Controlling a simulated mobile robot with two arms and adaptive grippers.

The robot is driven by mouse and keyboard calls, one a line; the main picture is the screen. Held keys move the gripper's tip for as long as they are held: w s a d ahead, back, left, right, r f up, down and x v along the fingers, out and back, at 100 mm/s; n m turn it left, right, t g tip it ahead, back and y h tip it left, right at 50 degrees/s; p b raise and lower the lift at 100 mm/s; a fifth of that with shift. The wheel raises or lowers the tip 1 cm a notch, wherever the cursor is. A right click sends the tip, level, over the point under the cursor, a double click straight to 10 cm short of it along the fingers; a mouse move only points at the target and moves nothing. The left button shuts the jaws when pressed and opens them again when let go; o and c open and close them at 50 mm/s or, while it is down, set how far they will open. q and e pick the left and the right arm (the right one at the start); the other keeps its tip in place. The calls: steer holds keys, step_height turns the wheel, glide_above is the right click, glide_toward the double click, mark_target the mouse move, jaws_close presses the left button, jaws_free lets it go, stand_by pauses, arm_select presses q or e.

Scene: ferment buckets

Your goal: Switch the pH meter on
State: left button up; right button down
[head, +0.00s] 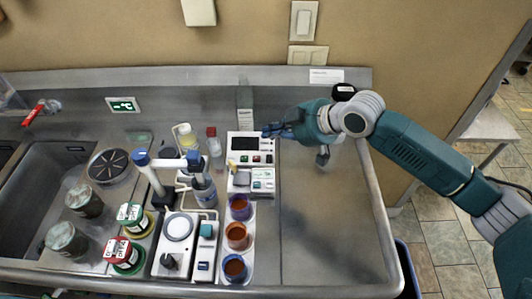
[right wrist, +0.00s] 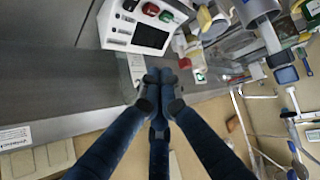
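The pH meter seems to be the white box (head: 236,155) with a dark display and a row of small red and green buttons. It stands near the back wall, and its display looks dark. It also shows upside down in the right wrist view (right wrist: 117,32), with the buttons beyond the display. My right gripper (head: 268,131) is just right of the meter's back part in the head view. In the right wrist view its blue fingertips (right wrist: 159,75) are together and empty, a little short of the meter. I cannot tell their height above it. My left gripper is not in view.
Left of the meter stand a blue-topped stand (head: 141,158) and bottles. In front are a purple cup (head: 240,207), an orange cup (head: 237,236) and a blue cup (head: 234,268). A sink (head: 45,165) lies far left. The steel counter (head: 325,235) is clear on the right.

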steer(key=b, duration=0.7)
glide_above(271, 159)
steer(key=f, duration=0.6)
steer(key=shift+s+f, duration=0.2)
steer(key=shift+f, duration=0.15)
steer(key=shift+w+f+b, duration=0.15)
steer(key=shift+f+b, duration=0.35)
steer(key=shift+f, duration=0.45)
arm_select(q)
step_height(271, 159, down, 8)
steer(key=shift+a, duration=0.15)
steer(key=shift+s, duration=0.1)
arm_select(e)
steer(key=shift+f, duration=0.15)
steer(key=shift+w+f, duration=0.1)
steer(key=shift+f, duration=0.2)
